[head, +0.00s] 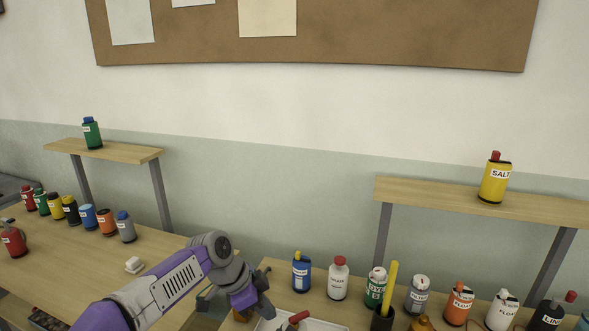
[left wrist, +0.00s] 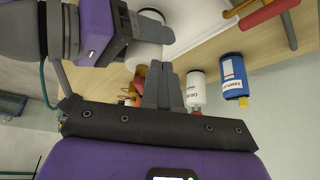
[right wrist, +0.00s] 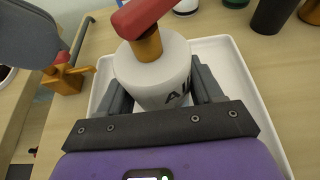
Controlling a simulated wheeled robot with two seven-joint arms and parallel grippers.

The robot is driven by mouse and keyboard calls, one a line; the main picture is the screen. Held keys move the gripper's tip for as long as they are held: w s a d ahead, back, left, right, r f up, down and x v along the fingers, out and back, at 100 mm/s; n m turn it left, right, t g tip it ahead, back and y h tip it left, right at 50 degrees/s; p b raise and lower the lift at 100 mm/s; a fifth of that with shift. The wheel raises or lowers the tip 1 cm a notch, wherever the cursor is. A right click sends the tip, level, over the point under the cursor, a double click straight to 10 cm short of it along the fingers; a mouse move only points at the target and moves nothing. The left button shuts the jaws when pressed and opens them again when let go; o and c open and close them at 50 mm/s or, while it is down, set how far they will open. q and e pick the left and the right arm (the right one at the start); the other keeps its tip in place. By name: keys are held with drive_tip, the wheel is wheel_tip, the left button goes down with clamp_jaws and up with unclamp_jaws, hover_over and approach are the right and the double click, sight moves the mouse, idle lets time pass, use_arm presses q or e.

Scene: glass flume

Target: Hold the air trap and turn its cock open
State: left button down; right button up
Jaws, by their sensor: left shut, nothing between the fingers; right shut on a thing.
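The air trap (right wrist: 155,75) is a white cylinder with dark lettering in the right wrist view, with a brass stem on top. The cock's red handle (right wrist: 143,14) sits on this stem and runs out of the top of the frame. My right gripper (right wrist: 165,92) is shut around the cylinder, one finger on each side. A red handle on the tray also shows in the head view (head: 297,317). My left gripper (left wrist: 165,88) is shut and empty, apart from any handle. In the head view it (head: 258,306) is left of that red handle.
A white tray (right wrist: 233,75) lies under the air trap. A brass fitting (right wrist: 66,80) stands left of it. Several bottles line the bench behind, including a blue one (head: 301,272), a red-capped white one (head: 338,280) and a dark pot with a yellow rod (head: 390,285).

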use_arm(q)
drive_tip(key=shift+s+d, duration=0.1)
drive_tip(key=shift+d, duration=0.55)
idle(0.5)
drive_tip(key=shift+s+a, duration=0.1)
drive_tip(key=shift+s, duration=0.2)
idle(0.3)
drive_tip(key=shift+s, duration=0.6)
drive_tip(key=shift+s+d, duration=0.35)
drive_tip(key=shift+s, duration=0.3)
drive_tip(key=shift+s, duration=0.15)
wheel_tip(320, 180, up, 6)
drive_tip(key=shift+s+a, duration=0.2)
drive_tip(key=shift+a, duration=0.1)
idle(0.7)
